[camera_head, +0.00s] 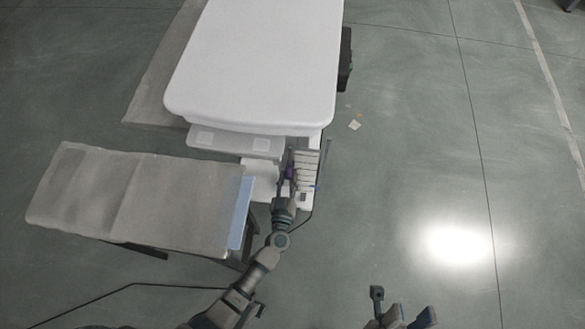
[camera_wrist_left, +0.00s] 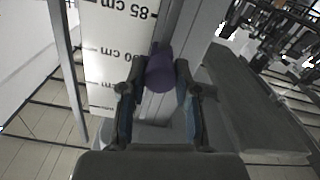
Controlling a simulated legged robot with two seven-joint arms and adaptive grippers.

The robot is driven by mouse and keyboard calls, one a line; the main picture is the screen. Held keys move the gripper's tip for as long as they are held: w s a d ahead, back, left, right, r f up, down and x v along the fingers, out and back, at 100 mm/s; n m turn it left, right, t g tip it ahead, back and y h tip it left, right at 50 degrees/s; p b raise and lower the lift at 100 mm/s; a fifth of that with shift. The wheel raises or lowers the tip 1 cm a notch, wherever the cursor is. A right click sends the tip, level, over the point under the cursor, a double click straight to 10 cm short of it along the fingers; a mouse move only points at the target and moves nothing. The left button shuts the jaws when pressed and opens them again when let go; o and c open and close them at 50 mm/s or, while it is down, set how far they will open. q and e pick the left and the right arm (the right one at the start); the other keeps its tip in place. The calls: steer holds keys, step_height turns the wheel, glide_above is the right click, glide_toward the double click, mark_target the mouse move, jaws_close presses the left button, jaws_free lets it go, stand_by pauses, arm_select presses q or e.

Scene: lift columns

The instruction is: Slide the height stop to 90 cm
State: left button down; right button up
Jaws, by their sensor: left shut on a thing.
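The height stop is a purple rounded piece (camera_wrist_left: 160,70); it also shows as a small purple spot in the head view (camera_head: 289,173). It sits on a grey column (camera_wrist_left: 185,40) beside a white scale with black cm marks (camera_wrist_left: 108,35). An 85 cm label shows near the top of the wrist view, above the stop. A lower label level with the stop is partly hidden by a finger. My left gripper (camera_head: 287,182) is shut on the stop, one finger on each side (camera_wrist_left: 156,93). My right gripper (camera_head: 401,308) is at the bottom edge, fingers apart and empty, partly cut off.
A white-topped table (camera_head: 255,60) stands behind the column. A grey padded bench (camera_head: 130,195) stands left of my left arm. A small pale scrap (camera_head: 354,125) lies on the floor. The floor to the right is clear.

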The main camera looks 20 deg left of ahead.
arm_select(q)
steer(key=shift+r, duration=0.2)
steer(key=c, duration=0.8)
jaws_free()
steer(key=shift+c, duration=0.2)
steer(key=shift+s+d, duration=0.1)
steer(key=shift+s, duration=0.15)
steer(key=v, duration=1.1)
steer(key=shift+s, duration=0.2)
